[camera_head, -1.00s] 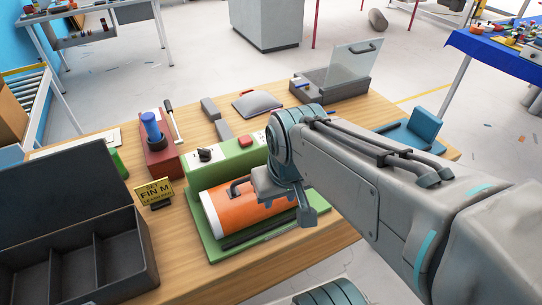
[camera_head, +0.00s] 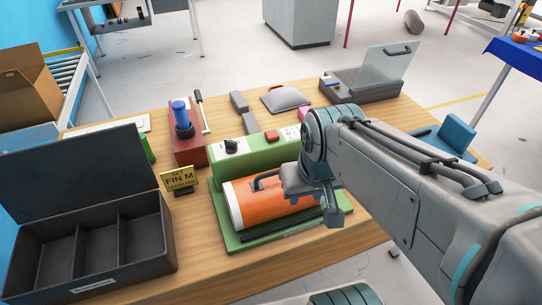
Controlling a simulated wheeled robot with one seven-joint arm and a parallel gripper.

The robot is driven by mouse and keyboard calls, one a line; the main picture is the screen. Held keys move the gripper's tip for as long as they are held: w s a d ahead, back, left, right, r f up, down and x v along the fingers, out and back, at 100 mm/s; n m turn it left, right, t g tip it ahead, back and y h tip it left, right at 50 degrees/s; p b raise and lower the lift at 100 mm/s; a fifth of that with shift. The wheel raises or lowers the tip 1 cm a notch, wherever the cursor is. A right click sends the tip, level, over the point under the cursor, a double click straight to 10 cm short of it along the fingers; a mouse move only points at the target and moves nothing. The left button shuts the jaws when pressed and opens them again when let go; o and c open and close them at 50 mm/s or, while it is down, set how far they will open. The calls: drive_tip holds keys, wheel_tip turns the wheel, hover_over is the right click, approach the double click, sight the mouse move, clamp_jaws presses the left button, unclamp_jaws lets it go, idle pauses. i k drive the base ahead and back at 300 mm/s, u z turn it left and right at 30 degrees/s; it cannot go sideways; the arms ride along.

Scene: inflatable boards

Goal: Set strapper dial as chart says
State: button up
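The strapper (camera_head: 262,157) is a green machine on the wooden table, with an orange roll (camera_head: 268,206) with white ends lying on its front base. Its black dial (camera_head: 231,146) sits on a white plate at the left of the green top; its exact setting is too small to read. A red button (camera_head: 272,136) is to the right of the dial. A yellow sign (camera_head: 179,179) reading "FIN M" stands left of the strapper. A white sheet, possibly the chart, lies partly hidden behind the dark box. My gripper (camera_head: 327,209) is over the roll's right end, apart from the dial; its fingers are unclear.
A dark compartment box (camera_head: 95,262) with a raised lid fills the table's left. A red block with a blue-handled tool (camera_head: 183,124) stands behind the sign. A grey pouch (camera_head: 285,101) and a grey case with a clear lid (camera_head: 360,92) lie at the back.

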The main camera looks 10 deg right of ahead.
sight(231, 147)
drive_tip(key=u, duration=0.05)
drive_tip(key=k, duration=0.5)
drive_tip(key=z, duration=0.75)
drive_tip(key=i, duration=0.65)
drive_tip(key=u, duration=1.85)
drive_tip(key=k, duration=0.35)
drive_tip(key=z, duration=0.85)
